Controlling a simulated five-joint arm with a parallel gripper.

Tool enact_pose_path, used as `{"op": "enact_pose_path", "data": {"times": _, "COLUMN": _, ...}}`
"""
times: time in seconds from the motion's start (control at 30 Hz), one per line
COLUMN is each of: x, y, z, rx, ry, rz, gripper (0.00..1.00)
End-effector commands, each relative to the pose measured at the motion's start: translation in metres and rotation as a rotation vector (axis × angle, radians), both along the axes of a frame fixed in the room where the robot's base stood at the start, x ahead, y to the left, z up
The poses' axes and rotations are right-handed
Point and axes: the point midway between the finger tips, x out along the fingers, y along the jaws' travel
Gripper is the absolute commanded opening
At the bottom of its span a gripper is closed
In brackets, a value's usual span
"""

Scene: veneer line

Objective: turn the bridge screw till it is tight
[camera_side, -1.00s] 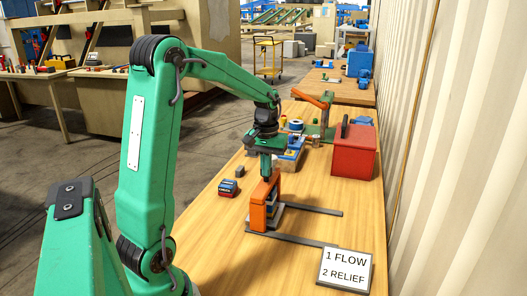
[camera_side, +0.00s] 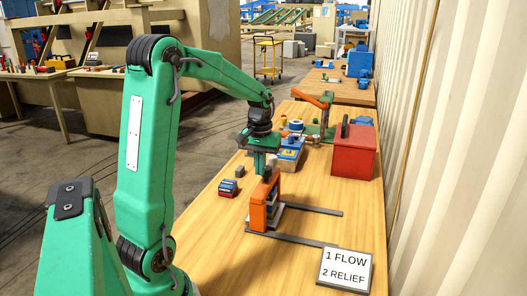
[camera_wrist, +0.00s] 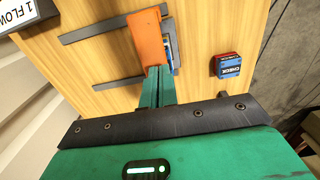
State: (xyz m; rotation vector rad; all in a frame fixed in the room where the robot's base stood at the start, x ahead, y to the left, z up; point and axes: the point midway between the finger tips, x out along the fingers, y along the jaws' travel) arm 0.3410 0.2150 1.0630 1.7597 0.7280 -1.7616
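An orange bridge (camera_side: 258,213) stands upright on the wooden bench, over a stack of dark and blue pieces. A small dark knob (camera_side: 267,174), apparently the bridge screw, shows at its top in the side view. My gripper (camera_side: 259,172) is just left of the knob and close to it; I cannot tell whether they touch. In the wrist view the bridge (camera_wrist: 147,36) lies just beyond my gripper's fingertips (camera_wrist: 157,68). The two green fingers lie together, with nothing visible between them. The screw is not visible in the wrist view.
Two grey rails (camera_side: 290,240) run from the bridge across the bench. A blue and red box (camera_side: 228,188) stands to its left. A "1 FLOW 2 RELIEF" sign (camera_side: 345,268) stands front right.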

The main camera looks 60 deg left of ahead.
Motion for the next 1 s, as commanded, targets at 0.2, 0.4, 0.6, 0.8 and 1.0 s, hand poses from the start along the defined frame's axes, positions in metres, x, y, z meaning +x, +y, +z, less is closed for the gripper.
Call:
{"op": "enact_pose_path", "data": {"times": 0.2, "x": 0.0001, "y": 0.0019, "z": 0.0001, "rx": 0.001, "ry": -0.003, "rz": 0.002, "gripper": 0.00}}
{"op": "enact_pose_path", "data": {"times": 0.4, "x": 0.0004, "y": 0.0021, "z": 0.0001, "rx": 0.002, "ry": -0.004, "rz": 0.002, "gripper": 0.00}}
{"op": "enact_pose_path", "data": {"times": 0.6, "x": -0.0004, "y": 0.0018, "z": 0.0002, "rx": 0.003, "ry": -0.004, "rz": 0.002, "gripper": 0.00}}
{"op": "enact_pose_path", "data": {"times": 0.8, "x": -0.0052, "y": -0.0001, "z": 0.0003, "rx": 0.002, "ry": -0.004, "rz": 0.002, "gripper": 0.00}}
{"op": "enact_pose_path", "data": {"times": 1.0, "x": -0.0076, "y": -0.0012, "z": 0.0003, "rx": 0.001, "ry": -0.003, "rz": 0.001, "gripper": 0.00}}
